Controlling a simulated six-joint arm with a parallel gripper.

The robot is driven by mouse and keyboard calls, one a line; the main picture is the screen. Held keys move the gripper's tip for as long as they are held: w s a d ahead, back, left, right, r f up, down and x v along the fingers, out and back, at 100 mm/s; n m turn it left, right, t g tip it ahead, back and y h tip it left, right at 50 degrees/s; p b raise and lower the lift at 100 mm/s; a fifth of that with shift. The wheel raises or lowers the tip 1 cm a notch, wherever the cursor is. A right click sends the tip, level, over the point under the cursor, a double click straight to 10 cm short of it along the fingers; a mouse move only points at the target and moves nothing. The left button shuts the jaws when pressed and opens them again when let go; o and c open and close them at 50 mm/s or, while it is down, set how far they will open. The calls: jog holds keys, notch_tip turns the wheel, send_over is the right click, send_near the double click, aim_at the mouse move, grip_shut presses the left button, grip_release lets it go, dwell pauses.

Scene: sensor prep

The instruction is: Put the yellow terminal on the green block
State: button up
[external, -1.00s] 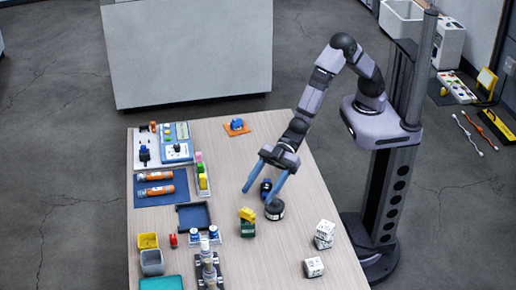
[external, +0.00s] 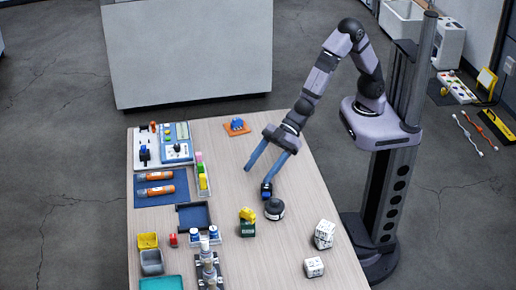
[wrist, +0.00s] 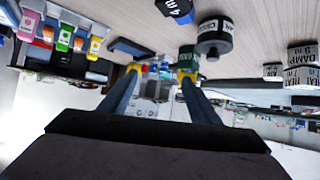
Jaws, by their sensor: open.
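The yellow terminal (external: 247,214) sits on top of the green block (external: 248,230) near the middle of the table. In the wrist view, the green block (wrist: 187,57) shows with yellow against it, close to the right fingertip in the picture. My gripper (external: 257,179) is open, with nothing between its two long blue fingers. It is above the table, beyond the terminal in the external view and apart from it. Both fingers (wrist: 160,76) show spread in the wrist view.
A dark round weight (external: 274,209) and a blue-black block (external: 266,190) stand right of the green block. White cubes (external: 324,234) stand farther right. The table's far right is mostly clear.

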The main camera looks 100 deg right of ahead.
jog(key=s+d+f+m+g+h, duration=0.1)
jog(key=s+d+h, duration=0.1)
jog(key=d, duration=0.4)
jog(key=s+d+f+m+g+h, duration=0.1)
jog(key=s+d+m+h, duration=0.1)
jog(key=s+d, duration=0.2)
jog(key=s+d+f+m+g+h, duration=0.1)
jog(key=s+d, duration=0.3)
jog(key=d, duration=0.6)
jog(key=shift+d+f+m+g+h, duration=0.2)
jog(key=shift+f+m+g+h, duration=0.1)
jog(key=shift+f+g+h, duration=0.3)
jog(key=s+d+g, duration=0.1)
jog(key=s, duration=0.1)
jog(key=s+d+m+g, duration=0.1)
jog(key=s+d, duration=0.1)
jog(key=s, duration=0.1)
jog(key=s+d, duration=0.1)
jog(key=s, duration=0.2)
jog(key=shift+s+d+f+m+g+h, duration=0.25)
jog(key=shift+f+m+g+h, duration=0.05)
jog(key=shift+f+g+h, duration=0.1)
jog(key=s+d+m+g, duration=0.1)
jog(key=s+g, duration=0.1)
jog(key=s, duration=0.5)
jog(key=shift+s+d, duration=0.2)
jog(key=shift+r, duration=0.2)
notch_tip(320, 180, up, 11)
jog(key=p, duration=1.1)
jog(key=shift+f, duration=0.1)
